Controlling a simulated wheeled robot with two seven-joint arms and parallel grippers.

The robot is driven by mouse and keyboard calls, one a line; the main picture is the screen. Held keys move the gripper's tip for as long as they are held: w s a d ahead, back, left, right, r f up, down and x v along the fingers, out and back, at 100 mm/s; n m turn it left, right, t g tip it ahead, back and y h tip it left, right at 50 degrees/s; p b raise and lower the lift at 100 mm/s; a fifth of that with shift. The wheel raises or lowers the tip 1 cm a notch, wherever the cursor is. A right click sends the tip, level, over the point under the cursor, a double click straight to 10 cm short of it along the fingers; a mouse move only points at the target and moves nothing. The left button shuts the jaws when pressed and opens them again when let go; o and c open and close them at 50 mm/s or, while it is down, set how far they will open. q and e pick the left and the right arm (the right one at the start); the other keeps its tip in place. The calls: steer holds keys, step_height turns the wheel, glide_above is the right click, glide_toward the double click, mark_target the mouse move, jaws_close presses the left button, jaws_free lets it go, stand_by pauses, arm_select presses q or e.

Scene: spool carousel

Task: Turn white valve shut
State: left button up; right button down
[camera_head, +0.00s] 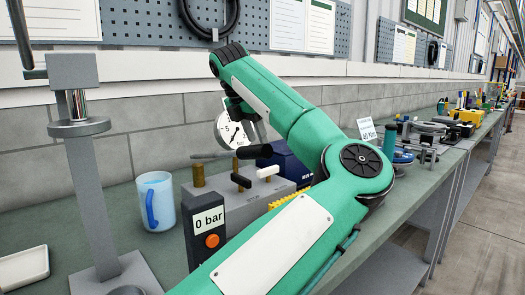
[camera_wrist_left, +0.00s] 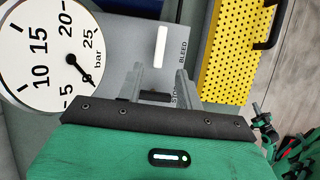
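The white valve handle (camera_head: 267,171) is a short white bar on top of a grey block (camera_head: 245,203). In the left wrist view the white handle (camera_wrist_left: 160,47) lies lengthwise beside the printed word BLEED, just beyond my left fingertips. My left gripper (camera_wrist_left: 160,70) is open, its two grey fingers apart over the block, with the white handle not between them. A small black piece (camera_wrist_left: 155,97) shows between the fingers nearer the palm; I cannot tell if it is a handle. A black valve handle (camera_head: 240,180) sits beside the white one in the head view. My right gripper is not in view.
A round gauge (camera_head: 234,130) stands close to my left wrist. A display box (camera_head: 208,228) reads 0 bar. A blue mug (camera_head: 156,202) and a grey stand (camera_head: 92,190) are at left. A yellow perforated piece (camera_wrist_left: 235,50) borders the block.

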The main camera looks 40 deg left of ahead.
arm_select(q)
steer(key=v, duration=0.4)
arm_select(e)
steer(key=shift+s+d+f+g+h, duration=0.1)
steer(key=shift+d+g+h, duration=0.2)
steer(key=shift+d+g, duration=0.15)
